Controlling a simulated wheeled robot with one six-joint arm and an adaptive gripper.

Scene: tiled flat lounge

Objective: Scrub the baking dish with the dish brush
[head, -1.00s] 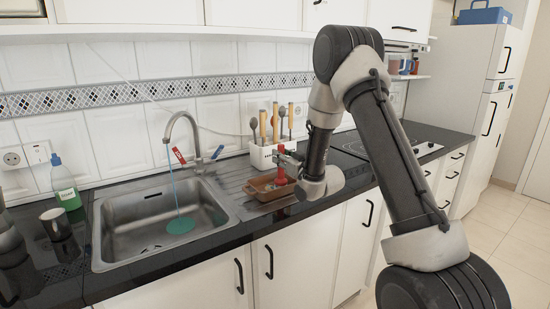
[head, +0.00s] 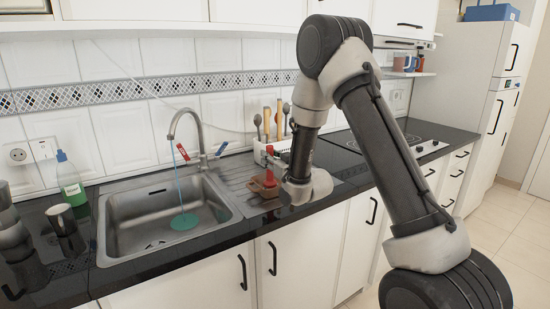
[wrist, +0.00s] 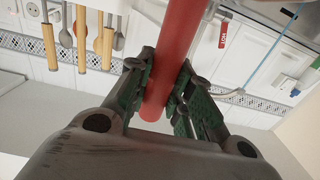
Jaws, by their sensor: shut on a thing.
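The dish brush shows in the head view as an upright red handle (head: 268,161), and as a thick red shaft (wrist: 172,65) in the wrist view. My gripper (wrist: 160,96) is shut on the handle, with a finger on each side. In the head view my gripper (head: 279,160) is small and partly hidden by my arm. The brown baking dish (head: 256,189) sits on the ribbed drainboard right of the sink. My wrist hides its right part. The brush's lower end is over the dish; I cannot tell whether its bristles touch it.
A steel sink (head: 125,233) with a running tap (head: 183,120) lies to the left. A white utensil holder (head: 262,150) stands behind the dish. A green bottle (head: 71,180) and dark cup (head: 66,230) stand at the far left. A hob (head: 350,140) is to the right.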

